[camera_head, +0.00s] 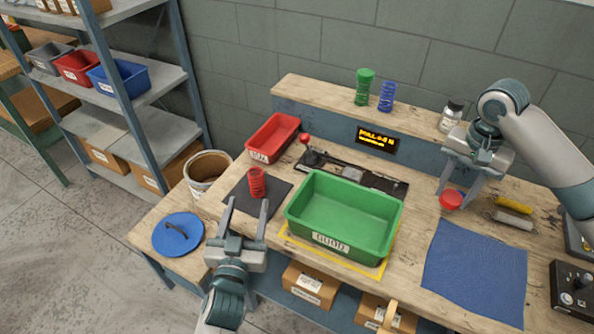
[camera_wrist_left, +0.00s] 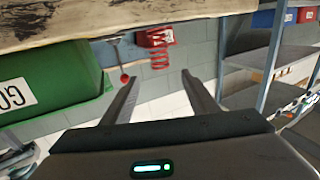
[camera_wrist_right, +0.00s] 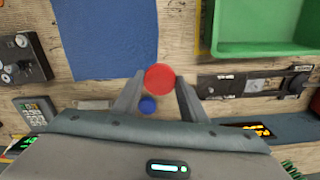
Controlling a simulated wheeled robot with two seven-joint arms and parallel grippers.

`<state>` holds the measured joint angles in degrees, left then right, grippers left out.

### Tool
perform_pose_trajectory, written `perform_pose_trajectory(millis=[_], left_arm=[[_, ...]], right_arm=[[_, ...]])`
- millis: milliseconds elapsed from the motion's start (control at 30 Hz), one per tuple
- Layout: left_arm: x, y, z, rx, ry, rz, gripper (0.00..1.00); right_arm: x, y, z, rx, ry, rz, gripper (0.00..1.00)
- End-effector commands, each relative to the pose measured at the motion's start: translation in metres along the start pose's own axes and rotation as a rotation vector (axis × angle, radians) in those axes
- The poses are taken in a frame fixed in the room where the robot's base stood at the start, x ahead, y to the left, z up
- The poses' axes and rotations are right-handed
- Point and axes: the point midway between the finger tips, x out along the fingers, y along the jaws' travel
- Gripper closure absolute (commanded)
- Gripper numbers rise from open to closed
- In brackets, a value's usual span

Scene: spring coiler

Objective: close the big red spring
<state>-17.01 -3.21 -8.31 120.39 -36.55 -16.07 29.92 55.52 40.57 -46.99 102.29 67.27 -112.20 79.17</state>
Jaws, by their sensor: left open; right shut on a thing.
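A red spring (camera_head: 257,183) stands upright on a dark mat (camera_head: 243,204) at the left of the bench. My left gripper (camera_head: 247,214) is open and empty, just in front of the mat, its fingers pointing toward the spring and apart from it. The spring also shows beyond the finger gap in the left wrist view (camera_wrist_left: 159,58). My right gripper (camera_head: 456,193) is shut on a round red piece (camera_head: 451,201), held at the right of the bench. In the right wrist view the red piece (camera_wrist_right: 159,78) sits between the fingertips.
A green bin (camera_head: 331,239) marked GOOD stands in the middle on a yellow outline. Behind it are a red bin (camera_head: 273,138) and a fixture with a red knob (camera_head: 305,138). Green (camera_head: 364,87) and blue (camera_head: 386,97) springs stand on the back shelf. A blue cloth (camera_head: 475,272) lies right.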

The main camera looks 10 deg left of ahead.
Motion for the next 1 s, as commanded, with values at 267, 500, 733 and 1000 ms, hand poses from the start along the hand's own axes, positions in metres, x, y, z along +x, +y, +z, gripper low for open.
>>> perform_pose_trajectory(millis=[267, 500, 733, 1000], left_arm=[[0.000, 0.000, 0.000, 0.000, 0.000, 0.000, 0.46], [0.008, 0.000, -0.001, 0.001, 0.000, 0.000, 0.46], [0.038, 0.000, -0.003, 0.001, 0.002, 0.000, 0.46], [0.067, 0.000, -0.001, 0.000, 0.000, 0.000, 0.46]], right_arm=[[0.000, 0.000, 0.000, 0.001, 0.000, 0.000, 0.83], [-0.004, 0.000, 0.000, 0.001, 0.000, 0.000, 0.83], [-0.016, 0.000, 0.000, 0.001, 0.000, 0.000, 0.83], [-0.024, 0.000, 0.000, 0.000, 0.000, 0.000, 0.83]])
